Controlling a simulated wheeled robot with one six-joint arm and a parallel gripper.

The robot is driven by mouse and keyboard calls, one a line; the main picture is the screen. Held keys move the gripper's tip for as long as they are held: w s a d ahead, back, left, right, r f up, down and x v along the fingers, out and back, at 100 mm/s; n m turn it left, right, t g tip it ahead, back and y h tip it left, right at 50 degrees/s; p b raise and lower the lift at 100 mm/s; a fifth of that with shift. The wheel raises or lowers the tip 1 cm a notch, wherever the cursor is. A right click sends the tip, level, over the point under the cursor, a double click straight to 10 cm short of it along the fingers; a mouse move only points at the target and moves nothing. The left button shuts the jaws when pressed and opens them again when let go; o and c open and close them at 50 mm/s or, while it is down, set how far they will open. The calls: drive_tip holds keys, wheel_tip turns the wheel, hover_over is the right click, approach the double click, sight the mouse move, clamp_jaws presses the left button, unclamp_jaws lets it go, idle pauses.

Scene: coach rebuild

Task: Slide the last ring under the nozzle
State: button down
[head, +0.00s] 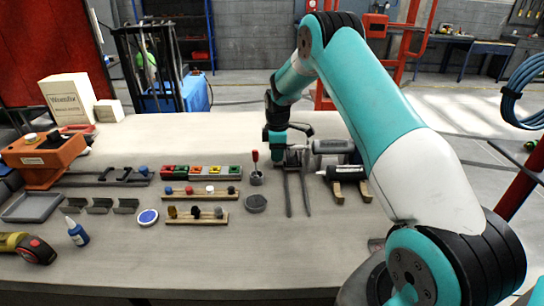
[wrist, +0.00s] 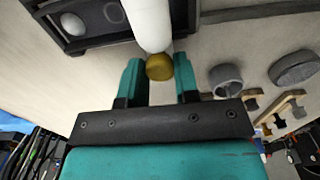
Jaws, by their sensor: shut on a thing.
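My gripper (head: 288,150) is low over the back middle of the bench, at the left end of a grey tool on a dark stand (head: 345,171). In the wrist view my gripper (wrist: 158,75) has its teal fingers on either side of a brass-coloured piece (wrist: 159,68), closed on it. A white cylinder (wrist: 149,24) runs away from this piece; I cannot tell whether the two are joined. No separate ring or nozzle can be made out with certainty, and the head view shows the grip too small to read.
Dark rails (head: 289,198) run forward below my gripper. A grey cup (head: 256,178) and a round grey disc (head: 256,203) stand left of them. Wooden racks (head: 197,219) and a row of coloured bins (head: 201,172) are farther left.

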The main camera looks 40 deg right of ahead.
drive_tip(key=c, duration=1)
unclamp_jaws()
drive_tip(key=shift+s, duration=0.1)
drive_tip(key=shift+o, duration=0.8)
drive_tip(key=shift+a, duration=0.1)
wheel_tip(320, 180, up, 18)
drive_tip(key=b, duration=0.3)
drive_tip(key=shift+f, duration=0.25)
